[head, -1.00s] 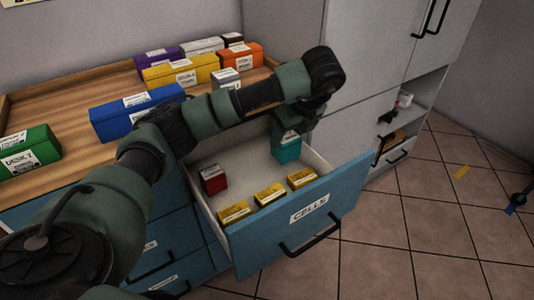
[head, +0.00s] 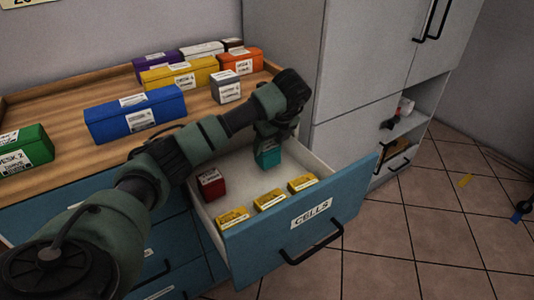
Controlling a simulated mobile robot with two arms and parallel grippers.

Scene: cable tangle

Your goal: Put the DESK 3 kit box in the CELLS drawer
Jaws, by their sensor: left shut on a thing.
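The CELLS drawer (head: 345,207) is pulled open, its label facing front. My left gripper (head: 271,139) points down over the drawer's back part, shut on a small teal box (head: 267,157). The teal box is upright, at or just above the drawer floor; I cannot tell if it touches. Its label is too small to read, so I cannot confirm it is the DESK 3 box. A red box (head: 210,186) and three yellow boxes (head: 270,200) stand in the drawer. My right gripper is not in view.
The wooden bench top (head: 60,110) holds a blue box (head: 135,118), a green box (head: 25,150) and several others. A grey cabinet (head: 365,70) stands right of the drawer. Bare drawer floor (head: 240,165) shows between the red and teal boxes.

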